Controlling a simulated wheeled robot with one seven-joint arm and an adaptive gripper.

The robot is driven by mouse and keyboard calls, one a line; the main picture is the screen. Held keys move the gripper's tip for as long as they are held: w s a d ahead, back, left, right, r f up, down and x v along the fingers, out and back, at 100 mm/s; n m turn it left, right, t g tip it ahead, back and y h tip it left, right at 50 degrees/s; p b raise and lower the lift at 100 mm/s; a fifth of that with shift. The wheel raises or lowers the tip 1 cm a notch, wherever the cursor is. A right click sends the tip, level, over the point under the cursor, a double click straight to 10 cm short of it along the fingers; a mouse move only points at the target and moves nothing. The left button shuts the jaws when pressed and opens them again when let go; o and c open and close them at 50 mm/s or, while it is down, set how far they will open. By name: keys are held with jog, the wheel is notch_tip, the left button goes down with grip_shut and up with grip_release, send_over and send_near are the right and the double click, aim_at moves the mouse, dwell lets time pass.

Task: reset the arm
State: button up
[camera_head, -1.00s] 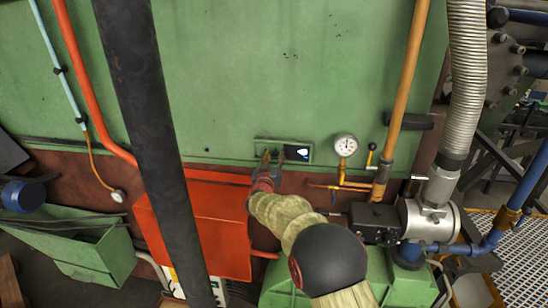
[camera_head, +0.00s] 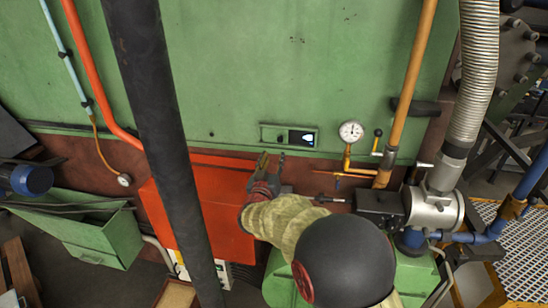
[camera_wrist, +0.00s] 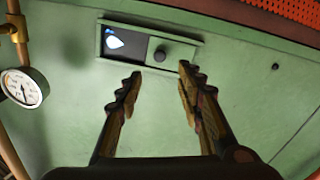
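My gripper (camera_head: 272,161) points at the green furnace wall (camera_head: 290,60), below a small panel. In the wrist view its two fingers (camera_wrist: 158,82) are spread wide with nothing between them. The panel (camera_head: 289,137) has a green frame, a dark window with a white and blue mark, and a round dark knob. In the wrist view the panel (camera_wrist: 105,40) lies beyond the fingertips, with its knob (camera_wrist: 159,54) between their lines. The fingers look apart from the panel. My arm extends from the lower right of the head view.
A pressure gauge (camera_head: 350,131) and brass pipe stand right of the panel, near a yellow vertical pipe (camera_head: 408,90). An orange box (camera_head: 222,215) lies below left of my gripper. A silver valve body (camera_head: 434,208) and a ribbed hose (camera_head: 476,70) stand further right.

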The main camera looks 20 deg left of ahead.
dwell(0.4)
jog(key=s+a+f+n+g+y+b, duration=0.1)
jog(key=s+a+f+g+y, duration=0.1)
jog(key=s+f+g, duration=1.15)
jog(key=s+d+f+m+h+b, duration=0.2)
jog(key=s+d+b, duration=0.7)
jog(key=d, duration=0.9)
jog(key=s+d+f+m+t+h+b, duration=0.1)
jog(key=s+d+f+b, duration=0.5)
jog(key=d, duration=1.2)
jog(key=s+d+f+m+h+b, duration=0.3)
jog(key=s+d+b, duration=0.9)
jog(key=d, duration=0.7)
jog(key=shift+s+f+m+t+b, duration=0.2)
jog(key=shift+f+m+t+b, duration=0.2)
jog(key=shift+f, duration=0.4)
